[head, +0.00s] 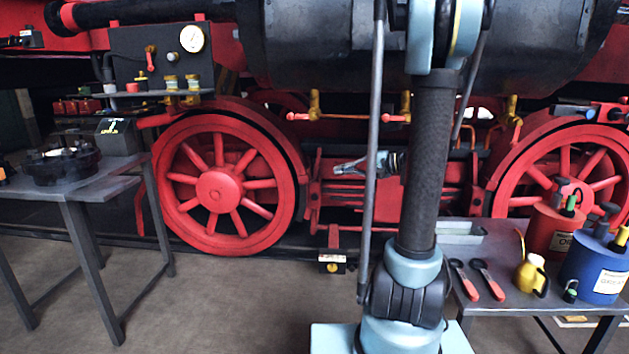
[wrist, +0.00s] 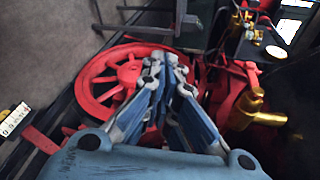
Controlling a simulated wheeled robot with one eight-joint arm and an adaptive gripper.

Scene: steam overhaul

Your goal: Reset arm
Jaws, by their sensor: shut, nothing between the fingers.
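My gripper (wrist: 160,75) shows in the wrist view, with its blue-grey fingers brought together at the tips and nothing between them. It is in free space in front of the locomotive's red spoked wheel (wrist: 112,80).
A red locomotive with a left wheel (head: 215,190) and a gauge panel (head: 160,60) stands behind. A table (head: 75,188) is at left. A right bench (head: 485,305) holds red-handled tools (head: 478,280), a yellow oil can (head: 531,274) and a blue canister (head: 597,268). Floor between is clear.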

